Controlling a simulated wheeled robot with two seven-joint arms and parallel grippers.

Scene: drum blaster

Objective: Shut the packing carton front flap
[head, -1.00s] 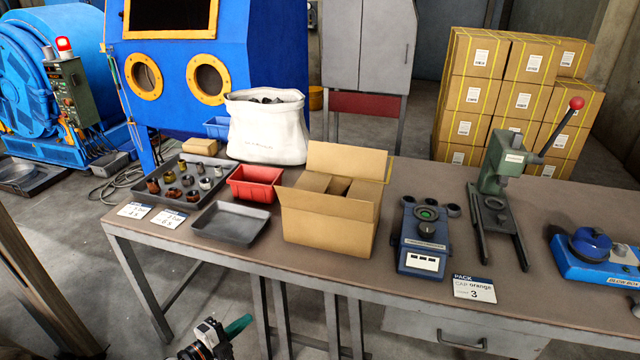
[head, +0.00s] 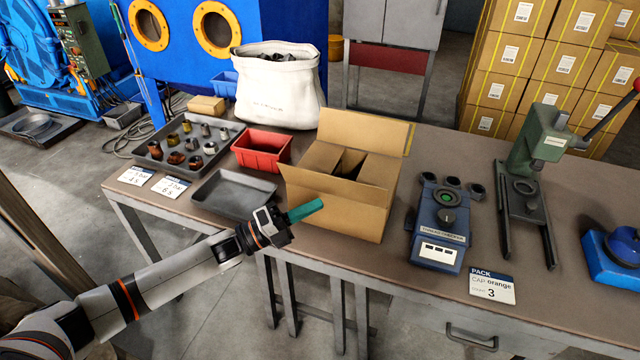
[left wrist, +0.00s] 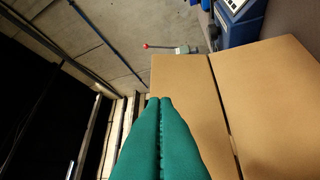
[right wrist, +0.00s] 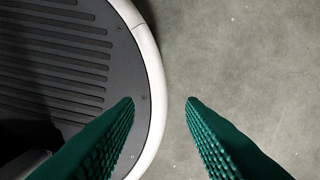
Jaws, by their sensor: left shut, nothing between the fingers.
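The brown packing carton (head: 350,222) stands open on the bench in the head view. Its back flap (head: 366,131) stands up, and inner panels show inside. The front flap (head: 337,193) rises at the near side, tilted outward. My left gripper (head: 306,210), with green fingers, is shut and empty at the near left of the carton's front. In the left wrist view its fingertips (left wrist: 160,99) overlap the edge of a cardboard panel (left wrist: 185,100); I cannot tell if they touch it. My right gripper (right wrist: 160,102) is open and empty above the floor.
A grey tray (head: 205,205) and a red bin (head: 258,165) are left of the carton. A blue device (head: 424,258) stands close on its right, with a green press (head: 540,140) beyond. Free room lies in front of the bench.

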